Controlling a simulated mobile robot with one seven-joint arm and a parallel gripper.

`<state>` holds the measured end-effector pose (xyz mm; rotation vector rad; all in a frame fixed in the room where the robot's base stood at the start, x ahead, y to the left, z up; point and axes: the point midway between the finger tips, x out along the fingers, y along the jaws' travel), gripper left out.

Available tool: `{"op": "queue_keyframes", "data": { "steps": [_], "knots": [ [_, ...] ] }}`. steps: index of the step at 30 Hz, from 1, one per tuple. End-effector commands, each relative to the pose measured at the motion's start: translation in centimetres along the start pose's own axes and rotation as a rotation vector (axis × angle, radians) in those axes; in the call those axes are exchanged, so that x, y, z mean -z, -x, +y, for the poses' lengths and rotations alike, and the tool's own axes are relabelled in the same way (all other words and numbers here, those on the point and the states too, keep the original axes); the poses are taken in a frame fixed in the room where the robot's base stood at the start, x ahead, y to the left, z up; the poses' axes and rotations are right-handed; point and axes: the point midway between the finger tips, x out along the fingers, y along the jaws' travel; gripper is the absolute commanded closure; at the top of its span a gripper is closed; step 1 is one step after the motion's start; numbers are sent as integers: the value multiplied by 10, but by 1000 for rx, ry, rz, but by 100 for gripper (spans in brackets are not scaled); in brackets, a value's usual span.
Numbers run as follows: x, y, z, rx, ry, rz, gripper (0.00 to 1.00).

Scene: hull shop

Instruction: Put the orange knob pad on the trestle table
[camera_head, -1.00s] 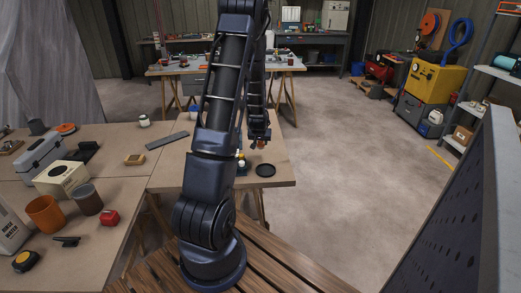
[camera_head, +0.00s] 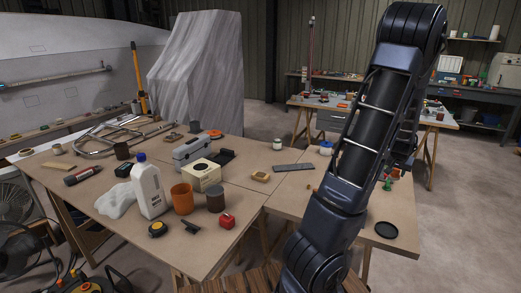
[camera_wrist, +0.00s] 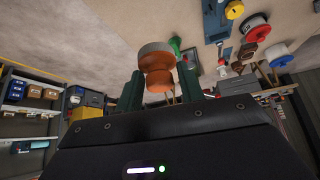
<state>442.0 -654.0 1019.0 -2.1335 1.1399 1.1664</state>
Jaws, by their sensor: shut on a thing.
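In the wrist view the orange knob pad (camera_wrist: 155,62), a round piece with a wider brownish-orange top and a narrower neck, sits between the two dark green fingers of my gripper (camera_wrist: 160,88). The gripper is shut on it. In the head view my arm hides the gripper and the knob pad. A wooden trestle table (camera_head: 340,215) stands under my arm, joined to a long cluttered table top (camera_head: 245,235) on the left. Another trestle table (camera_head: 328,107) stands further back. I cannot tell which one the task means.
A black disc (camera_head: 386,230) lies near the right table's front edge. A grey flat bar (camera_head: 294,167) lies further back. The left top holds a white bottle (camera_head: 148,188), an orange cup (camera_head: 182,198), a cream box (camera_head: 200,175) and a red block (camera_head: 227,221). Bare wood shows between them.

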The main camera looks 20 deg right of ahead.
Motion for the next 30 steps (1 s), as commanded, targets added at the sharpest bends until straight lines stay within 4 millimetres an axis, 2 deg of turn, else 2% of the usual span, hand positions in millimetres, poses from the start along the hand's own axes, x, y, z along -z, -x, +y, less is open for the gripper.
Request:
{"op": "queue_keyframes", "data": {
  "steps": [4,8,14,20,30],
  "knots": [
    [0,-2,-11,14,22,0,84],
    [0,-8,-44,59,88,-1,84],
    [-5,-17,-129,169,256,-1,84],
    [-18,-17,-216,285,439,0,84],
    [-60,1,-359,483,746,0,84]
  ]
}}
